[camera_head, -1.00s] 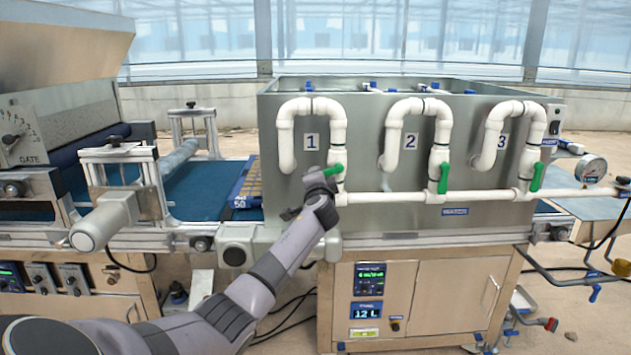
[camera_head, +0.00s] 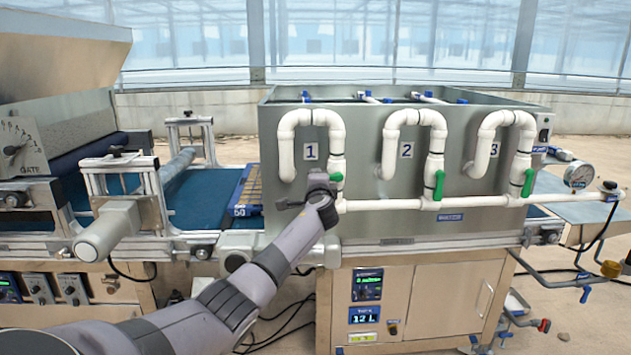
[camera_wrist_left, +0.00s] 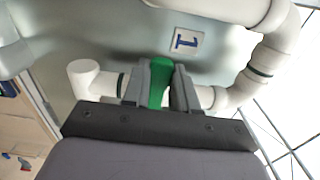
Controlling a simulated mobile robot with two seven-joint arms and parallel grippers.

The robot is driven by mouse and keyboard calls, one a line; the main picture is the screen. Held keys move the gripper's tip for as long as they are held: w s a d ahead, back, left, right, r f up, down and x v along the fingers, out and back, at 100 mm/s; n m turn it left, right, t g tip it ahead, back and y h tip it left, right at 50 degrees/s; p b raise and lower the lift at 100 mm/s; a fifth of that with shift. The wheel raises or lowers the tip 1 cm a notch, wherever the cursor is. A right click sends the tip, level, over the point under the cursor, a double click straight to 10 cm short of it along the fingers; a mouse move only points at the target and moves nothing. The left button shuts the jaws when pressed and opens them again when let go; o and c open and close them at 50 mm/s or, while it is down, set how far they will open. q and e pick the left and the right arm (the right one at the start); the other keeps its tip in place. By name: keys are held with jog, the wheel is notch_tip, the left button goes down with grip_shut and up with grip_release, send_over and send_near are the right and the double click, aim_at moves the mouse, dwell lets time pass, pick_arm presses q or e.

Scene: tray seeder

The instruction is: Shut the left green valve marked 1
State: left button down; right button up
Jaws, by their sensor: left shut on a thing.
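The green valve handle marked 1 (camera_wrist_left: 160,72) stands between the two fingers of my left gripper (camera_wrist_left: 160,85), which is shut on it in the left wrist view. In the head view only a small green part of this handle (camera_head: 337,177) shows beside my left gripper (camera_head: 318,182); the rest is hidden by the gripper. The label 1 (camera_head: 311,151) is on the tank wall above it, and it also shows in the wrist view (camera_wrist_left: 185,41). My right gripper is not in view.
Green handles of valve 2 (camera_head: 438,184) and valve 3 (camera_head: 528,182) hang on their pipes to the right. A white horizontal pipe (camera_head: 385,204) runs below the valves. A conveyor (camera_head: 200,197) with a tray (camera_head: 246,190) lies left of the steel tank (camera_head: 385,230).

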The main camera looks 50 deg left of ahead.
pick_arm(q)
jog(key=c, duration=0.9)
grip_release()
jog(key=shift+v, duration=3.6)
